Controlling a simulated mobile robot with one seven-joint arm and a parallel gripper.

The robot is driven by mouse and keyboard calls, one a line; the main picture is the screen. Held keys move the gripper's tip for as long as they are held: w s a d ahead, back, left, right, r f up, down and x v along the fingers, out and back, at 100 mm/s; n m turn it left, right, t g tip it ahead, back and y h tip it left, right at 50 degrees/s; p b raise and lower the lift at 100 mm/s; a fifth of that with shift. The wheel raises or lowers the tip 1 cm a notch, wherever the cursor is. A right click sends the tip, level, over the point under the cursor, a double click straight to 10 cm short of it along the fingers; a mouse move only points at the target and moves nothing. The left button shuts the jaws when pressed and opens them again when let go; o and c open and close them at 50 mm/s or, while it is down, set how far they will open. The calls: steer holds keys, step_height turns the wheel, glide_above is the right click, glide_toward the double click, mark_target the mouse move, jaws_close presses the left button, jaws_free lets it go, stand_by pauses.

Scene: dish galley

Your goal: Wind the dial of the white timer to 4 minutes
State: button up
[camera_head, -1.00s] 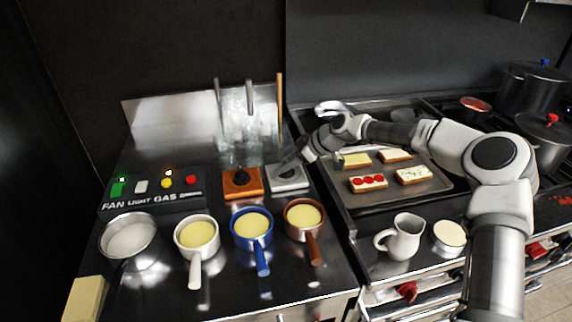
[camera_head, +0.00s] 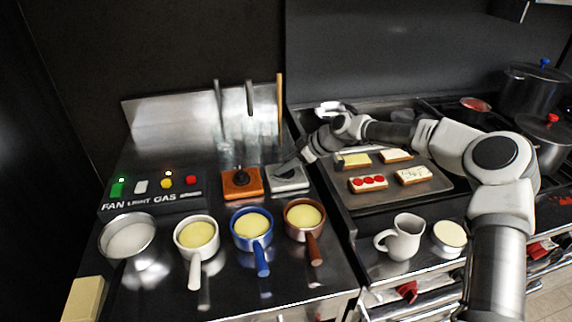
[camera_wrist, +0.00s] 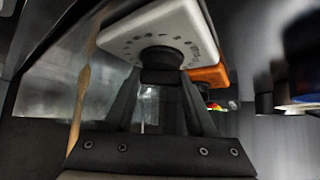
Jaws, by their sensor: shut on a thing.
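The white timer (camera_head: 288,184) sits on the steel counter to the right of the orange timer (camera_head: 241,188) in the head view. In the wrist view the white timer (camera_wrist: 153,27) shows its marked face around a dark dial (camera_wrist: 161,57). My gripper (camera_wrist: 161,76) is shut on this dial, with one finger on each side. In the head view my gripper (camera_head: 289,165) reaches in from the right over the white timer and partly covers it. The dial's pointer and the minute it stands at cannot be read.
Pans with white (camera_head: 197,240), blue (camera_head: 251,232) and brown (camera_head: 304,218) bodies stand in front of the timers. A control box (camera_head: 152,192) is at the left. A tray (camera_head: 372,196) of toasts lies at the right, under my arm. Utensils hang behind.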

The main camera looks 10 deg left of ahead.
steer(key=o, duration=1.3)
steer(key=shift+o, duration=0.2)
steer(key=v, duration=1.7)
steer(key=shift+d+r, duration=0.15)
steer(key=shift+r, duration=0.05)
steer(key=shift+s, duration=0.1)
